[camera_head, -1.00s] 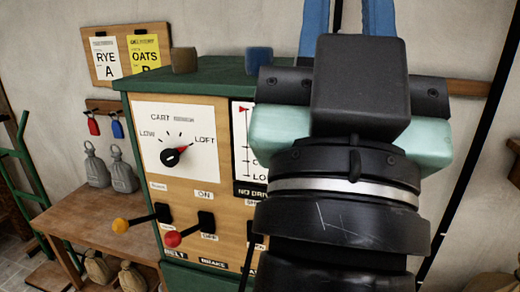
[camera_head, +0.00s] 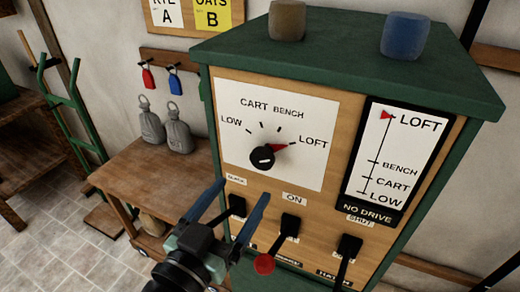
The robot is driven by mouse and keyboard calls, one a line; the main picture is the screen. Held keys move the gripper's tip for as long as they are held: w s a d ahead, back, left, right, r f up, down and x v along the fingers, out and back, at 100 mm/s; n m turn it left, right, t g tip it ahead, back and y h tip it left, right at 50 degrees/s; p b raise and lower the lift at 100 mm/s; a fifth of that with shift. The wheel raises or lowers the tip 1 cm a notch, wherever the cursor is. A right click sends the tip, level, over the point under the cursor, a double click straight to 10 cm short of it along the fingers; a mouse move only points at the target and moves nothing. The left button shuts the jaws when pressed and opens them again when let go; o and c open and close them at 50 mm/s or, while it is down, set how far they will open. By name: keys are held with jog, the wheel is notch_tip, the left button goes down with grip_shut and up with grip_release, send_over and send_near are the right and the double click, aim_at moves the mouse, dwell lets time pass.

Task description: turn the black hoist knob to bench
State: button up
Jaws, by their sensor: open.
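The black hoist knob (camera_head: 262,157) sits on a white dial plate (camera_head: 237,175) on the front of the green and wood cabinet. Its red pointer aims right, at the LOFT mark. The dial reads LOW, CART, BENCH and LOFT from left to right, with BENCH near the top. My gripper (camera_head: 243,190) is open and empty, its two blue fingers pointing up towards the panel. In the picture it is just below the knob, apart from it. The gap in depth is hard to tell.
A height scale (camera_head: 392,165) right of the dial has a red flag at LOFT and reads NO DRIVE. Below are a red-knobbed lever (camera_head: 265,264) and a black lever (camera_head: 347,248). Grey weights (camera_head: 178,132) stand on a wooden bench (camera_head: 150,175) at left.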

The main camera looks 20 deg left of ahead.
aim_at(260, 163)
jog(key=w+p, duration=0.3)
jog(key=w, duration=0.7)
jog(key=shift+d, duration=0.15)
jog(key=c, duration=1.3)
jog(key=shift+c, duration=0.2)
